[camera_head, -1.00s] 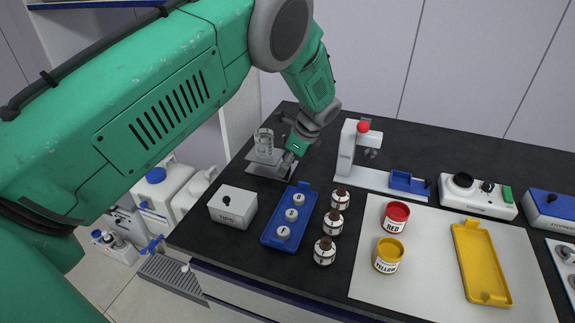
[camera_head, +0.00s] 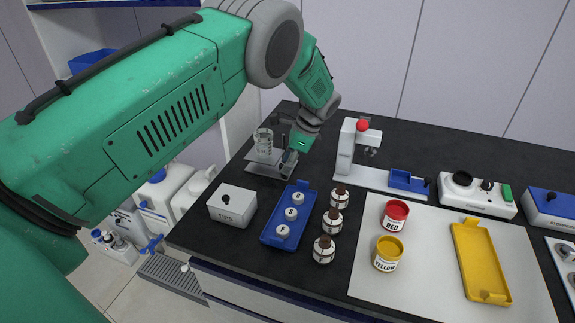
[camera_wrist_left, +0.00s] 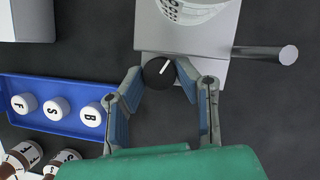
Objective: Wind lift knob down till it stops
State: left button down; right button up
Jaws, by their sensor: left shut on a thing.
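The lift knob (camera_wrist_left: 158,72) is a black round knob with a white pointer line, in the left wrist view. It sits at the near edge of the grey lift stand (camera_wrist_left: 190,40), which also shows in the head view (camera_head: 259,169). The pointer slants up and to the right. My left gripper (camera_wrist_left: 160,74) is shut on the knob, one finger on each side. In the head view my left gripper (camera_head: 289,160) is at the stand's right side and hides the knob. A glass beaker (camera_head: 264,140) stands on the lift's plate. My right gripper is not in view.
A blue tray (camera_head: 268,238) with white lettered caps lies in front of the lift. A white TIPS box (camera_head: 233,205) stands left of it, brown bottles (camera_head: 333,221) to its right. A white stand with a red knob (camera_head: 348,150) is to the lift's right.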

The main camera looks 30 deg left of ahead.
pick_arm(q)
jog(key=shift+w+n, duration=0.1)
jog(key=shift+n, duration=0.2)
jog(key=shift+r, duration=0.1)
jog(key=c, duration=1.2)
grip_release()
